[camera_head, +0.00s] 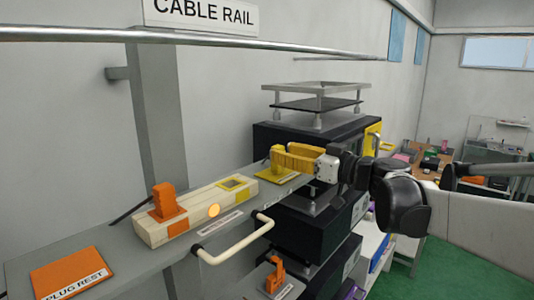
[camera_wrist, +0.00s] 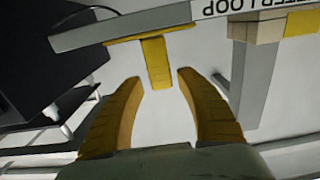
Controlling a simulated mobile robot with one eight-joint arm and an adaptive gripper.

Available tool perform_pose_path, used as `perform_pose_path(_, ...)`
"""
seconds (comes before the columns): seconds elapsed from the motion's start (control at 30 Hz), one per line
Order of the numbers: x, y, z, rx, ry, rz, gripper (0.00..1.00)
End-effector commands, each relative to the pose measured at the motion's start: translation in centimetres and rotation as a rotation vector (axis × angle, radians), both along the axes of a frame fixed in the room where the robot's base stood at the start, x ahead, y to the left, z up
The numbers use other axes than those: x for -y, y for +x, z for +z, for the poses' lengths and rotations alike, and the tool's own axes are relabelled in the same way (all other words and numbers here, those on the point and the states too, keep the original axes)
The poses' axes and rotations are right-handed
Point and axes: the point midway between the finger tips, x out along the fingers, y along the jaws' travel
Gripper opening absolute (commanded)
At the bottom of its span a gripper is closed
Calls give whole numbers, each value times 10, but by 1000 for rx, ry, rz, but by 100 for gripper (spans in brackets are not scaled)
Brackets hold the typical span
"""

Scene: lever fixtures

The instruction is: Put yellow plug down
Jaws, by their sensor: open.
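The yellow plug (camera_head: 277,157) stands upright on a yellow pad (camera_head: 272,176) near the far end of the grey shelf. In the wrist view the plug (camera_wrist: 156,62) points from the pad (camera_wrist: 148,36) toward my gripper, with its end between the fingertips. My gripper (camera_head: 281,152) has yellow fingers and is at the plug from the right in the head view. In the wrist view my gripper (camera_wrist: 159,77) is open, with a visible gap on each side of the plug. The fingers partly cover the plug in the head view.
A cream block (camera_head: 190,213) holds an orange plug (camera_head: 167,203) and has a yellow-framed socket (camera_head: 233,183). An orange plug rest pad (camera_head: 70,275) lies at the near left. A white handle (camera_head: 235,250) juts from the shelf front. Black boxes (camera_head: 310,140) stand behind.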

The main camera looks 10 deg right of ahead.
Motion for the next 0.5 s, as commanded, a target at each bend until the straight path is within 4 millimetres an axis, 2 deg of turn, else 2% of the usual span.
perform_pose_path(0.1, 19, -24, -2, 0, 0, -5, 44)
perform_pose_path(0.3, 43, -58, -2, 0, 0, -4, 44)
perform_pose_path(0.5, 53, -77, -3, -9, 0, 1, 44)
